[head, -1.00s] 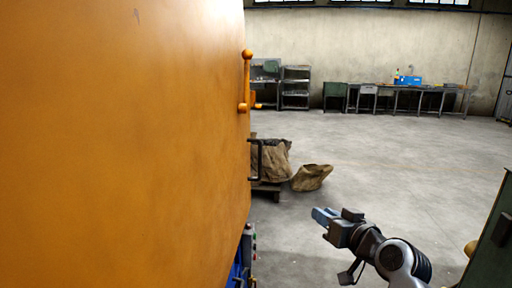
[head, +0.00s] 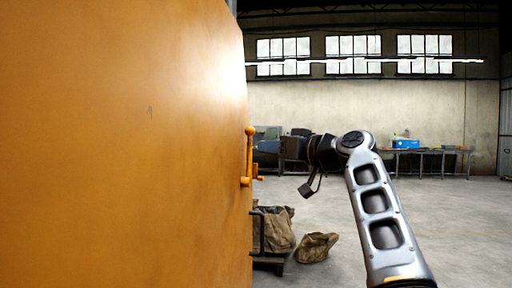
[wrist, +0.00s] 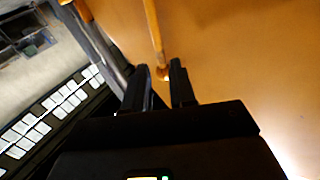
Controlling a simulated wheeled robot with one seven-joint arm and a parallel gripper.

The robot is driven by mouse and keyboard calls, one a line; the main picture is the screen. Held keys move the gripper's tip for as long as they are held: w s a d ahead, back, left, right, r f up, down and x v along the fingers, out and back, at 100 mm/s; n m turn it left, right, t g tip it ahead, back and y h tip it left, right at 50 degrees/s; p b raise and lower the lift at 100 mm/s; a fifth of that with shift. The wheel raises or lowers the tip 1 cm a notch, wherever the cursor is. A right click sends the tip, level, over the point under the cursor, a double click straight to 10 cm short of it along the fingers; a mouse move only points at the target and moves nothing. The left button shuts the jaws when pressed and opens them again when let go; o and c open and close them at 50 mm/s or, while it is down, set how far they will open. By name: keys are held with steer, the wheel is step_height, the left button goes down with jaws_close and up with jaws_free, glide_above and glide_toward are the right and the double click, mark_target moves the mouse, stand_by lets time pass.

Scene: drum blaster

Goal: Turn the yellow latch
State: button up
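The yellow-orange latch (head: 249,155) is a handle with a ball end, standing upright at the right edge of the large orange panel in the head view. In the wrist view its rod (wrist: 154,36) comes down from the top to a ball end between my fingertips. My gripper (head: 267,147) is raised to the latch's height, just right of it, and points left. In the wrist view my gripper (wrist: 158,66) has its two dark fingers apart, with a gap around the ball end. I cannot tell whether either finger touches it.
The orange panel (head: 120,140) fills the left of the head view, close to my gripper. A cart with sacks (head: 275,230) stands below the latch, and another sack (head: 316,247) lies on the floor. The floor on the right is clear. Workbenches (head: 430,155) stand far back.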

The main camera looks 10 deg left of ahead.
mark_target(251, 146)
steer(key=shift+p+x, duration=0.35)
steer(key=shift+x, duration=2.4)
jaws_close()
